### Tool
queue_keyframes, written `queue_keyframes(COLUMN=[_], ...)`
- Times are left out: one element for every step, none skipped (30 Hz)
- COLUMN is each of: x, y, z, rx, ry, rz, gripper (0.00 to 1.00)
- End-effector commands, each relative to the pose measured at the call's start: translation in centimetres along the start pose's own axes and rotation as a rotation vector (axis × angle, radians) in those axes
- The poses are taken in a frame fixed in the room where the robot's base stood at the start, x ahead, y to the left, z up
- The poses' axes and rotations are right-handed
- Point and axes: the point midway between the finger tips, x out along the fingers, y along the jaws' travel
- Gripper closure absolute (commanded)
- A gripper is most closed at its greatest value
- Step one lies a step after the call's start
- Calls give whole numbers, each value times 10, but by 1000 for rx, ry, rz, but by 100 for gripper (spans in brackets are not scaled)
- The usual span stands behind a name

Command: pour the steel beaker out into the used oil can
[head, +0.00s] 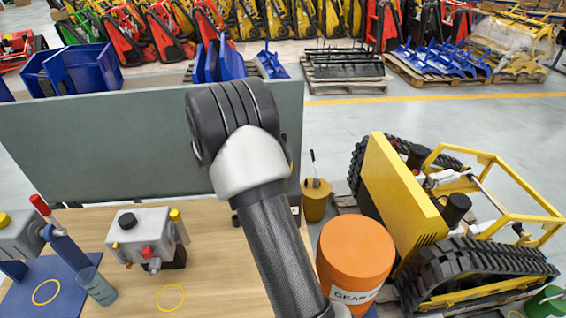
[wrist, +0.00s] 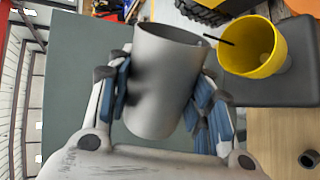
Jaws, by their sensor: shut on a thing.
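The steel beaker (wrist: 165,82) is between the blue-padded fingers of my gripper (wrist: 165,100) in the wrist view. The fingers are shut on its sides. Its rim points toward the top of that view, and its contents are hidden. A yellow can (wrist: 238,67) with a thin dark rod at its mouth is right of the beaker, apart from it, on a dark grey surface. An ochre can (head: 315,208) with an upright handle stands behind the orange can in the head view. No used oil label is readable on either. My arm hides the gripper and beaker in the head view.
An orange can (head: 354,252) marked "GEAR" stands right of my arm. A yellow tracked carrier (head: 400,185) is further right. A grey box with knobs (head: 140,235) and a blue-grey cup (head: 98,287) are on the wooden bench (head: 215,250). A grey panel (head: 100,150) stands behind.

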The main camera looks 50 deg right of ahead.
Motion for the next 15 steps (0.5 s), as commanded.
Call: queue_keyframes(x=[0,0,0,0,0,0,0,0,1,1,1,1,1,1,1], y=[-1,-1,-1,-1,-1,-1,-1,-1,-1,-2,-2,-2,-2,-2,-2], z=[0,0,0,0,0,0,0,0,0,0,0,0,0,0,0], rx=[3,4,6,7,9,11,13,15,17,19,21,23,25,27,29], ry=[1,2,3,4,4,5,5,6,7,8,8,9,10,11,12], rz=[1,1,1,1,1,1,1,1,1,1,1,1,1,1,1], gripper=[83,83,83,83,83,83,83,83,83,83,83,83,83,83,83])
